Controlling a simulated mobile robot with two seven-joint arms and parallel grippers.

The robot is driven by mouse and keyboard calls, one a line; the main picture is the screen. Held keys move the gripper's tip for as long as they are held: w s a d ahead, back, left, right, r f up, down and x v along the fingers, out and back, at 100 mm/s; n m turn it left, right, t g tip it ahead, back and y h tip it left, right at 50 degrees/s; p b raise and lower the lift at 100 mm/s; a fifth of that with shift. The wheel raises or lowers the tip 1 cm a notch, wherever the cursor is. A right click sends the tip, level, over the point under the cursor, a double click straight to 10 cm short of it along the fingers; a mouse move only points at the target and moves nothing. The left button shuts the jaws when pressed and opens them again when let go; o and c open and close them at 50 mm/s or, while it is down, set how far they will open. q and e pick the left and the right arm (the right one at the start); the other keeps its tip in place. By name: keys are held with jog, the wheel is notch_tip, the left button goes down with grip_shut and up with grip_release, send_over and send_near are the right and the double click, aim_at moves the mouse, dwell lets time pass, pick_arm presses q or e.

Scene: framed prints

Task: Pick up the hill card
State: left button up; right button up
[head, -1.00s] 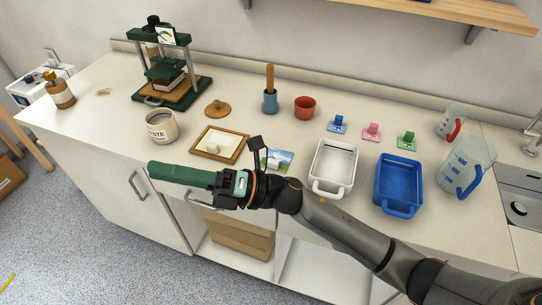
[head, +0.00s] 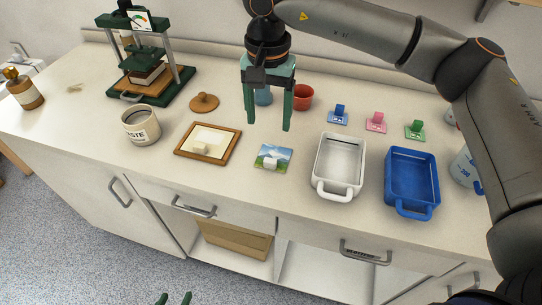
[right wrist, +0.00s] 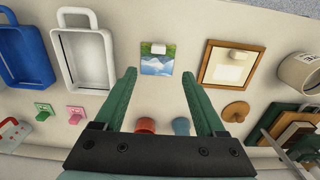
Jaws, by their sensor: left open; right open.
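The hill card (head: 280,153), with blue sky and green hills, lies flat on the counter, a small white block (head: 270,163) on its front part. It also shows in the right wrist view (right wrist: 155,67). My right gripper (head: 268,126) is open and empty, pointing down above the counter. In the right wrist view its fingertips (right wrist: 158,73) spread on either side of the card's image, with the card uncovered between them.
A wooden frame (head: 236,144) lies left of the card, and a white tray (head: 352,187) stands to its right. A blue tray (head: 411,209) is farther right. Behind are a red pot (head: 303,99), a wooden lid (head: 204,102) and coloured clips (head: 376,123). A paste pot (head: 142,129) stands left.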

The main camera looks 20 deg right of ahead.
send_near(271, 155)
jog(key=s, duration=0.1)
jog(key=s+a+f, duration=0.1)
jog(key=s, duration=0.1)
jog(key=shift+a+f, duration=0.15)
jog(key=shift+f, duration=0.1)
jog(key=f, duration=0.2)
jog(key=f+p, duration=0.1)
jog(key=f, duration=0.2)
jog(key=shift+w+d, duration=0.1)
jog(key=shift+d, duration=0.1)
grip_shut()
